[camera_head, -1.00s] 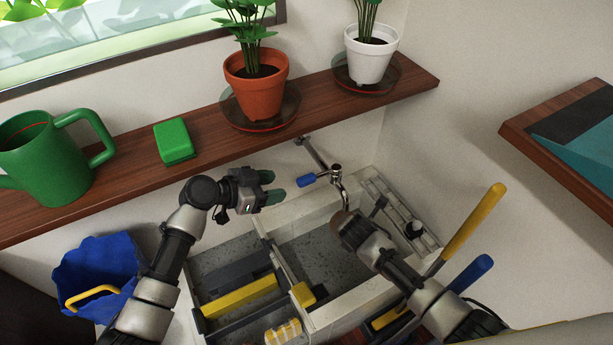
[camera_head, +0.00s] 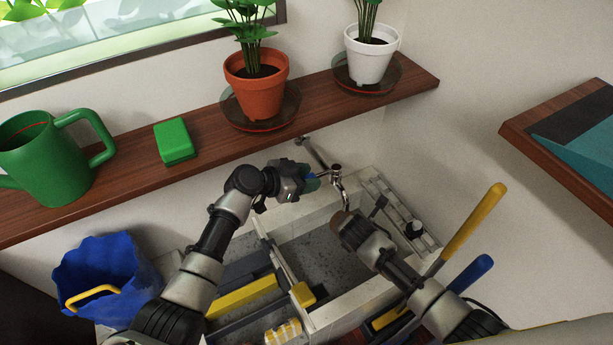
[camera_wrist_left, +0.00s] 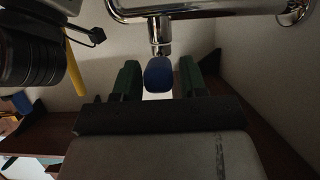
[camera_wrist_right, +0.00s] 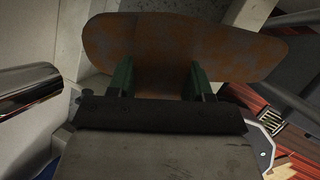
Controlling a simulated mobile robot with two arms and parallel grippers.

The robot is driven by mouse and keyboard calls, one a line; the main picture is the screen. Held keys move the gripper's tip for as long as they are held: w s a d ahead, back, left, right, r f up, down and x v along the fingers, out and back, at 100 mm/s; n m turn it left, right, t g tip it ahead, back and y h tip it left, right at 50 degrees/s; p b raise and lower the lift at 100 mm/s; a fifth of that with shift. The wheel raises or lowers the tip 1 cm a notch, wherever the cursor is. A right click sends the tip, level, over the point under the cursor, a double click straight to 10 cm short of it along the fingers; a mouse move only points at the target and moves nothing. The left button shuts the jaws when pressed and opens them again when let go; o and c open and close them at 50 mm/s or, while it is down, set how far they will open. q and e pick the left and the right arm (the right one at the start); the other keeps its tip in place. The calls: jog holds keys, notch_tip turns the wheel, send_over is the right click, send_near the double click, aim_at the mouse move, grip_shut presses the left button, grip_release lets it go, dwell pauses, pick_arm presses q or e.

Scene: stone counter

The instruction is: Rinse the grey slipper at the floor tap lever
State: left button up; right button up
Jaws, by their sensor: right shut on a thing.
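The chrome tap (camera_head: 338,188) stands over the basin's back wall, its spout pointing down; its blue lever (camera_head: 311,176) points left. My left gripper (camera_head: 306,180) is at the lever. In the left wrist view the lever's blue tip (camera_wrist_left: 158,73) sits between the two open green fingers, not visibly clamped. My right gripper (camera_wrist_right: 158,82) is shut on the slipper (camera_wrist_right: 185,48), whose visible face is mostly brown and blotchy with greyish patches. In the head view the slipper (camera_head: 346,224) is mostly hidden by my right arm, close below the spout. No water is visible.
The stone basin (camera_head: 300,212) has a divider, with yellow and grey items in its left part. A wooden shelf (camera_head: 210,140) above holds a green watering can (camera_head: 48,165), green block and two potted plants. A blue bucket (camera_head: 98,275) stands left; yellow and blue handles rise right.

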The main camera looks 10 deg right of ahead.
pick_arm(q)
grip_shut()
jog(key=shift+s, duration=0.1)
jog(key=shift+s+d+n+t+y, duration=0.2)
jog(key=shift+s+n+t+y, duration=0.15)
jog(key=shift+n+t, duration=0.35)
jog(key=shift+s+d+n+t+y, duration=0.4)
jog(key=shift+s+n+t+y, duration=0.25)
jog(key=shift+n+t, duration=0.3)
jog(key=shift+w, duration=0.1)
jog(key=shift+o, duration=1.1)
grip_release()
jog(key=shift+a, duration=0.1)
